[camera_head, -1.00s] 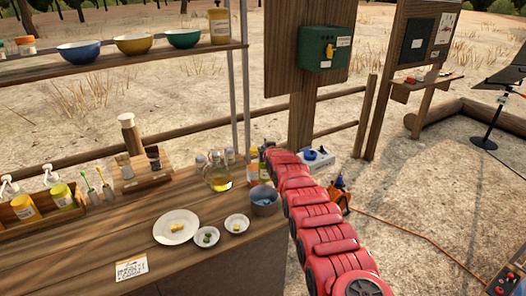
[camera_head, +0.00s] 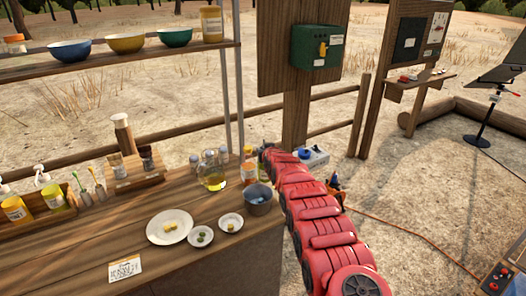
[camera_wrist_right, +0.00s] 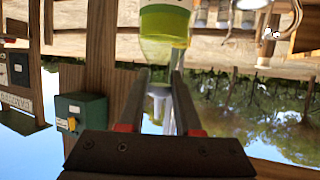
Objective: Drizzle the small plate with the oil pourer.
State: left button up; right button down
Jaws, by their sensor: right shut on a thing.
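My right gripper (camera_head: 264,150) reaches over the far right corner of the counter. In the right wrist view its fingers (camera_wrist_right: 162,80) are shut on the neck of a clear bottle with yellow-green liquid, which looks like the oil pourer (camera_wrist_right: 165,22); that view is upside down. In the head view my arm mostly hides this bottle. Two small white plates stand nearer on the counter: one (camera_head: 201,237) with green pieces, one (camera_head: 230,222) with a yellow piece. A larger white plate (camera_head: 169,228) with yellow pieces is left of them. My left gripper is out of view.
A grey-blue pot (camera_head: 258,198) stands right of the small plates. A glass jug of yellow oil (camera_head: 212,179) and a labelled bottle (camera_head: 249,173) stand behind. A wooden rack (camera_head: 136,177) and a card (camera_head: 125,268) are left. A shelf (camera_head: 120,62) with bowls hangs above.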

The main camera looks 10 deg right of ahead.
jog(key=shift+d+f, duration=0.35)
jog(key=shift+d, duration=0.45)
jog(key=shift+s+d+f, duration=0.1)
jog(key=shift+d+f, duration=0.05)
